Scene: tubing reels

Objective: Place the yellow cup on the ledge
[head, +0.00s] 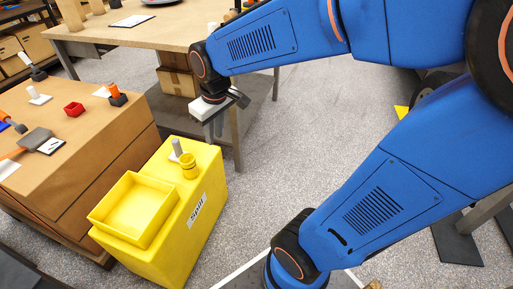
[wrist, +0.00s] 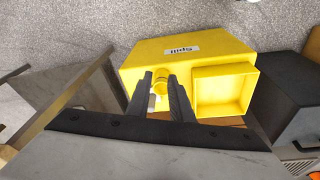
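The yellow cup (head: 189,168) stands upright on the top of a yellow box labelled "Spill" (head: 205,190), beside a grey cylinder (head: 177,148). In the wrist view the cup (wrist: 160,86) shows between my fingertips, farther off than they are. My gripper (head: 214,130) is up and to the right of the cup in the head view, apart from it. In the wrist view my gripper (wrist: 160,78) has its two dark fingers spread with nothing held. No surface is clearly marked as the ledge; the box's flat top carries the cup.
A yellow open tray (head: 133,208) sits on the box beside the cup. A brown cabinet (head: 100,140) with small items stands at left. A wooden workbench (head: 150,35) stands behind my gripper. Grey floor (head: 320,130) lies open to the right.

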